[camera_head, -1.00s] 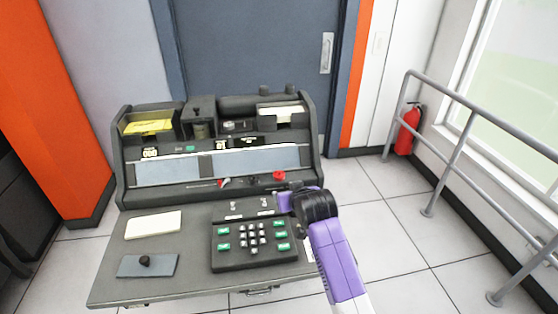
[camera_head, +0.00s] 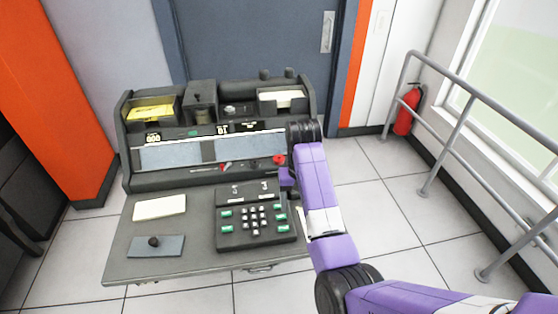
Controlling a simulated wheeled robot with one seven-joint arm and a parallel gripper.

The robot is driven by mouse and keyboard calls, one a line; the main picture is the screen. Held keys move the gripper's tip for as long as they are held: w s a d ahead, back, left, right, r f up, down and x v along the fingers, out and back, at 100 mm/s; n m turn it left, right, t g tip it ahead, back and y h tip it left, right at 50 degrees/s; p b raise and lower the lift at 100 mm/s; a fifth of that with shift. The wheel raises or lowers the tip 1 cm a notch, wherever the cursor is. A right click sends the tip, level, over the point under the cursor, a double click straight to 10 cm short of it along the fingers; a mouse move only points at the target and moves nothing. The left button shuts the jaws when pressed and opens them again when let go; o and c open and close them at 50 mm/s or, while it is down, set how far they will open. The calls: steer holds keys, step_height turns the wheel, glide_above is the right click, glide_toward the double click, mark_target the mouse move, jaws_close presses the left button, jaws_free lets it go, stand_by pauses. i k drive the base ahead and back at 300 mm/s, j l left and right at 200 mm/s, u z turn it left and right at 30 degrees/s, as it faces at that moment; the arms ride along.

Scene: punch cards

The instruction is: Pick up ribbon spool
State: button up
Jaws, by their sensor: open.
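A dark punch-card console (camera_head: 150,185) stands ahead. I cannot tell for sure which part is the ribbon spool. Two small dark cylinders (camera_head: 264,74) stand on its top right edge, and a dark round part sits in the top middle housing (camera_head: 200,93). My purple arm (camera_head: 318,190) rises from the lower right to a black joint (camera_head: 304,130) at the console's right end. A short purple piece (camera_head: 287,178) shows beside it, near a red knob (camera_head: 279,160). My gripper's fingers are hidden behind the arm.
A keypad (camera_head: 255,220), a white card stack (camera_head: 160,207) and a grey plate with a black knob (camera_head: 155,245) sit on the desk. Yellow cards (camera_head: 150,112) lie top left. A railing (camera_head: 480,100) and fire extinguisher (camera_head: 407,112) stand right. Open floor lies between.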

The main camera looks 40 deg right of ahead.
mark_target(278, 159)
steer(key=i+l, duration=0.85)
